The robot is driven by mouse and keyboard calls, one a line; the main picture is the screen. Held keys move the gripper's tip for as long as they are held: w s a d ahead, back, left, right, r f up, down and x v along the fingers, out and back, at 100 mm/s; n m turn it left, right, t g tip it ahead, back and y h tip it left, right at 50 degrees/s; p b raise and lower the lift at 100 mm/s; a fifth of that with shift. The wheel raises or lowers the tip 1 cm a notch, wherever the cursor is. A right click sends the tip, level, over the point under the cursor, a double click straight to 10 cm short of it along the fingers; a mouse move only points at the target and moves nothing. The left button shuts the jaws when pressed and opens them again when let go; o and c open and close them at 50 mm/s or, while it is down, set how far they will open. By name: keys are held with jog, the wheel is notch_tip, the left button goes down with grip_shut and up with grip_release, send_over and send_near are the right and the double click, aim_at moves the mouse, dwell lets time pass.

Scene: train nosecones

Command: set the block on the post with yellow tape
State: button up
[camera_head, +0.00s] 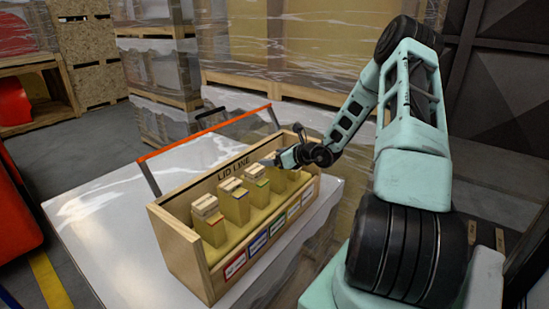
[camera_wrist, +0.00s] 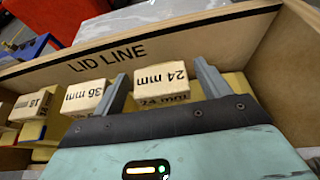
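A pale wooden block marked 24 mm (camera_wrist: 163,78) sits between the two fingers of my gripper (camera_wrist: 163,84) in the wrist view, with a small gap visible on each side. My gripper (camera_head: 277,160) reaches over the right part of the wooden box in the head view. Other pale blocks, including one marked 36 mm (camera_wrist: 83,97) and one marked 18 (camera_wrist: 30,105), stand to its left. In the head view, blocks top yellowish posts with red (camera_head: 212,229), blue (camera_head: 235,205) and green tape (camera_head: 258,188). I cannot make out the yellow tape; my gripper hides the posts there.
The wooden box (camera_head: 179,245) lettered LID LINE has raised walls and coloured front labels, and stands on a shiny light table (camera_head: 110,240). An orange bar (camera_head: 205,130) runs behind it. Wrapped pallets (camera_head: 300,60) stand behind the table. The table left of the box is clear.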

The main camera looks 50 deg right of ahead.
jog(key=shift+r, duration=0.25)
jog(key=a+b+v, duration=0.1)
jog(key=b+v, duration=0.1)
jog(key=v, duration=1)
jog(key=w+a+r+n+g+y, duration=0.1)
jog(key=a+n+g+y, duration=0.3)
jog(key=a+n, duration=0.75)
jog(key=w+a+r+n+g+y, duration=0.15)
jog(key=a+n+g+y, duration=0.3)
jog(key=a, duration=1.35)
jog(key=s+a+r+n+g+h, duration=0.1)
jog(key=s+a+n+h, duration=0.3)
jog(key=s+a+n, duration=0.5)
jog(key=s+a+r+n+g+h, duration=0.1)
jog(key=s+a+n+g+h, duration=0.3)
jog(key=s+a+n, duration=0.6)
jog(key=s+n+h, duration=0.1)
jog(key=s+n, duration=0.2)
jog(key=n, duration=0.5)
jog(key=shift+r, duration=0.2)
